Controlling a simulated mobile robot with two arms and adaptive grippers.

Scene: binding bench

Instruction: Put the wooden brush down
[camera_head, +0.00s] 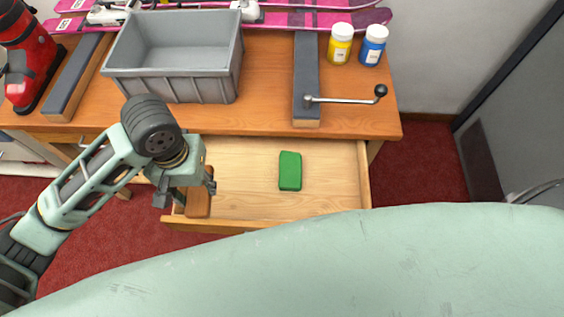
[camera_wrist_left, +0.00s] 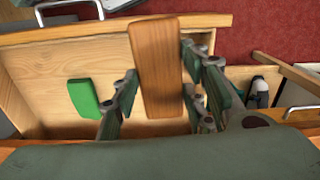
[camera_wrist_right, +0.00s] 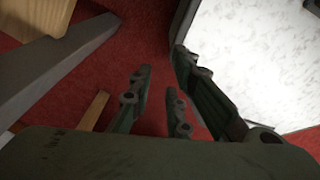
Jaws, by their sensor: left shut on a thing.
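The wooden brush (camera_head: 199,203) is a brown block, held at the left end of the open drawer (camera_head: 240,208). My left gripper (camera_head: 188,189) is shut on it, with a finger on either side. In the left wrist view, the brush (camera_wrist_left: 160,65) shows its flat wooden face between the fingers and overlaps the drawer's front wall. I cannot tell whether it touches the drawer floor. Its bristles are not visible. My right gripper (camera_wrist_right: 163,85) shows only in the right wrist view, open and empty above the red floor.
A green block (camera_head: 290,171) lies mid-drawer, with bare floor around it. On the bench (camera_head: 270,95) above are a grey bin (camera_head: 170,85), a red ski boot (camera_head: 25,60), yellow (camera_head: 340,45) and blue (camera_head: 373,45) jars, and a clamp lever (camera_head: 345,100).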

